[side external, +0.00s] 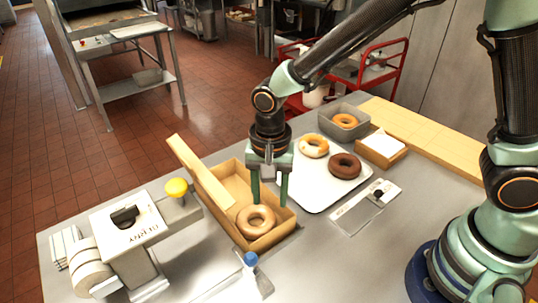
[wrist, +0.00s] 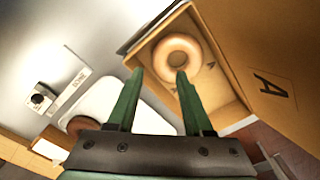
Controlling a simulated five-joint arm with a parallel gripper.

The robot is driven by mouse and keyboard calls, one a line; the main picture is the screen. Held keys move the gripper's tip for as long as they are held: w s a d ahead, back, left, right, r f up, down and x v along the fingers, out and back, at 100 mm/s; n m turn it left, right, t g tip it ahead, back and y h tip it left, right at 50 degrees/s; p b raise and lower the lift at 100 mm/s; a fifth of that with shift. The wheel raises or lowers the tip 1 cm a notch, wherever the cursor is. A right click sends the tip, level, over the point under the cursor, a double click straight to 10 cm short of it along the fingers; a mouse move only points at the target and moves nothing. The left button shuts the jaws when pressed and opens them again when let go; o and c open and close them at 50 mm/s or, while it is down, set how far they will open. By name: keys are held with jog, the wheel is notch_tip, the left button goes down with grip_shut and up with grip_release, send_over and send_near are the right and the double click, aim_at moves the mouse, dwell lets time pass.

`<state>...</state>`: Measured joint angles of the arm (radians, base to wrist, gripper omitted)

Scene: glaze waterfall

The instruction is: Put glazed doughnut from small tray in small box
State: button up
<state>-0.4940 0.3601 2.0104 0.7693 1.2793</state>
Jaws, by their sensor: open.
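A glazed tan doughnut (side external: 243,222) lies flat in the front end of the small open cardboard box (side external: 275,239). In the wrist view the doughnut (wrist: 161,60) is in a corner of the box (wrist: 232,114). My gripper (side external: 270,205) is open, fingers pointing down over the box, close to the doughnut. In the wrist view the fingertips (wrist: 160,72) are apart with nothing clamped between them. A white tray (side external: 310,190) behind right of the box holds a pale-glazed doughnut (side external: 314,146) and a dark chocolate doughnut (side external: 344,166).
A grey bin (side external: 338,108) with an orange doughnut (side external: 345,121) and a cardboard box of white paper (side external: 381,146) stand behind. The raised box lid (side external: 198,170) rises on the left. A scale-like device (side external: 130,230), a blue-capped bottle (side external: 250,259) and a labelled plate (side external: 364,207) are nearby.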

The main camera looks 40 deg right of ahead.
aim_at(270, 219)
jog(key=s+d+r+n+t, duration=0.2)
jog(key=d+r+n, duration=0.2)
jog(key=d+r, duration=0.4)
jog(key=s+d+r+n+t, duration=0.3)
jog(key=d+r+n, duration=0.2)
jog(key=d+r, duration=0.3)
jog(key=shift+d+r+t, duration=0.3)
jog(key=shift+d+r, duration=0.05)
jog(key=shift+d, duration=0.75)
